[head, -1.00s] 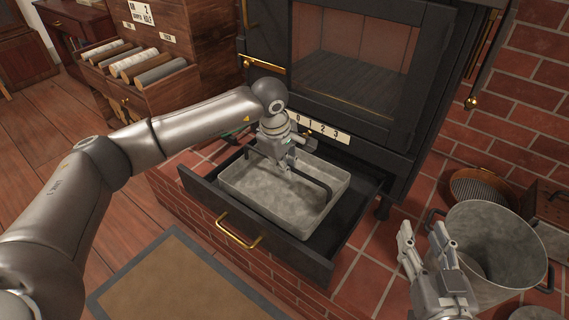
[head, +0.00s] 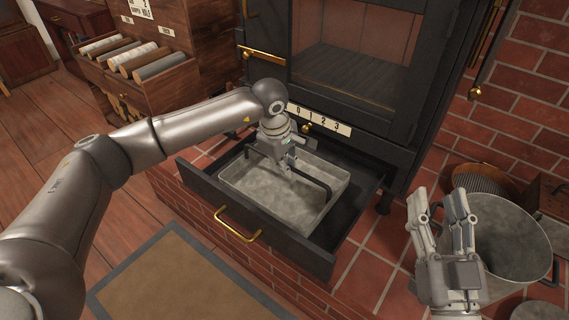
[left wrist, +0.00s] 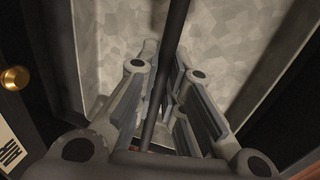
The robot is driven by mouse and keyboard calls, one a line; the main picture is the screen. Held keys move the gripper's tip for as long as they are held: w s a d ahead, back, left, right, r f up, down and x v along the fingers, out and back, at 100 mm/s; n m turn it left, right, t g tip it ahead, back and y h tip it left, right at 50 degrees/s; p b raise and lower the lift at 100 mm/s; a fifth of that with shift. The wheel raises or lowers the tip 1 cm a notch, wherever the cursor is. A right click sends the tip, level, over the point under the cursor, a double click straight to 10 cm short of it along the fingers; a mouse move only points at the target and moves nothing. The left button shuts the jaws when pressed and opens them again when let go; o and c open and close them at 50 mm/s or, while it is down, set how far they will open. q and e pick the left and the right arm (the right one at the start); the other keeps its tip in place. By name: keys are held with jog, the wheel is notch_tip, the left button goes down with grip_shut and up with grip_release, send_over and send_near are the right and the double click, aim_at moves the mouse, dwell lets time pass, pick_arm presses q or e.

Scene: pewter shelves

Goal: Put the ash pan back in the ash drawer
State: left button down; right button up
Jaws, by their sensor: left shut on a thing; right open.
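The ash pan (head: 262,196) is a grey metal tray with a dark bar handle (head: 312,180) across it. It sits inside the pulled-out black ash drawer (head: 205,188) under the stove, with bare drawer floor showing to its right. My left gripper (head: 288,168) is over the pan and shut on its handle. The left wrist view shows the dark handle (left wrist: 172,45) running between the fingers, with the mottled pan floor (left wrist: 225,40) behind. Whether the pan rests fully on the drawer floor I cannot tell. My right gripper (head: 440,205) is open and empty, in front of the bucket.
The black stove (head: 350,60) with a glass door stands behind the drawer. A brass handle (head: 238,224) is on the drawer front. A metal bucket (head: 510,235) and a round grate (head: 485,180) stand at the right. A mat (head: 180,280) lies in front of the brick hearth.

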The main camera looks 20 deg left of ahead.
pick_arm(q)
jog(key=shift+r, duration=0.1)
jog(key=c, duration=1.5)
grip_release()
jog(key=shift+o, duration=0.2)
jog(key=shift+f, duration=0.2)
jog(key=v, duration=1.2)
jog(key=shift+s, duration=0.1)
